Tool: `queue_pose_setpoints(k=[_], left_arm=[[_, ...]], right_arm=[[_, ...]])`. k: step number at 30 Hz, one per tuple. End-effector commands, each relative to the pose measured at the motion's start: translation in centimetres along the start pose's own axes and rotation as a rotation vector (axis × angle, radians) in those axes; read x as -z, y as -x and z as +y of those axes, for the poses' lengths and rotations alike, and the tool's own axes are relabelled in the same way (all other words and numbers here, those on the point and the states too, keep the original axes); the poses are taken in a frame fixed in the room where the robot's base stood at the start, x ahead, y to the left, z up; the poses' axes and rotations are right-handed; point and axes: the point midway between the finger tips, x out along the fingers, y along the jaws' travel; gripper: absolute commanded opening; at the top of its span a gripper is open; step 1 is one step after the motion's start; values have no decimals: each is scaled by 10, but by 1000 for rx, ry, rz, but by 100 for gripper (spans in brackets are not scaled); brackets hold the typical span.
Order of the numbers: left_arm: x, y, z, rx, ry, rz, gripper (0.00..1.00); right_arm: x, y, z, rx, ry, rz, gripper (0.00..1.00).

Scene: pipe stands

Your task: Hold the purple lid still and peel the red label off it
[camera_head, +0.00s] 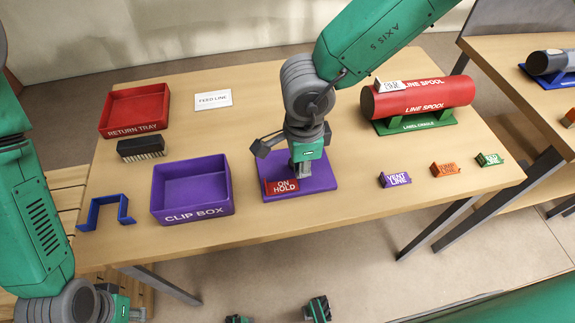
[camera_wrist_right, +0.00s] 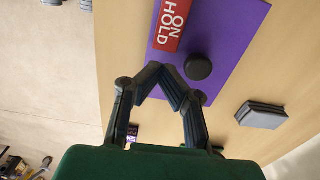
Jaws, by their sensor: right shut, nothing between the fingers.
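The purple lid (camera_head: 322,181) lies flat on the table, right of the clip box. The red ON HOLD label (camera_head: 283,187) lies on its front left part. In the right wrist view the lid (camera_wrist_right: 222,60) carries the label (camera_wrist_right: 172,24) and a round black knob (camera_wrist_right: 199,67). My right gripper (camera_head: 303,172) is over the lid, behind the label in the picture. Its fingertips (camera_wrist_right: 162,72) are together and empty, beside the label and knob; contact cannot be told. My left gripper (camera_head: 137,315) is at the bottom left, partly cut off, away from the lid.
The purple clip box (camera_head: 193,211) and blue bracket (camera_head: 104,212) are left of the lid. A black brush (camera_head: 141,148) and red return tray (camera_head: 135,88) stand behind. A red spool (camera_head: 420,97) and small line tags (camera_head: 395,180) are on the right.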

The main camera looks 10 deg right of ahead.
Motion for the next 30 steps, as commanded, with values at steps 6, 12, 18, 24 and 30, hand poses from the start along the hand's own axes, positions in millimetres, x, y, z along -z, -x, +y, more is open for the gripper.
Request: queue_pose_setpoints(k=[6, 12, 18, 24, 30], left_arm=[[0, 0, 0, 0, 0, 0, 22], [0, -1, 0, 0, 0, 0, 22], [0, -2, 0, 0, 0, 0, 22], [0, -4, 0, 0, 0, 0, 22], [0, -5, 0, 0, 0, 0, 22]], right_arm=[[0, 0, 0, 0, 0, 0, 0], [0, -3, 0, 0, 0, 0, 0], [0, -7, 0, 0, 0, 0, 0], [0, -11, 0, 0, 0, 0, 0], [0, -15, 0, -1, 0, 0, 0]])
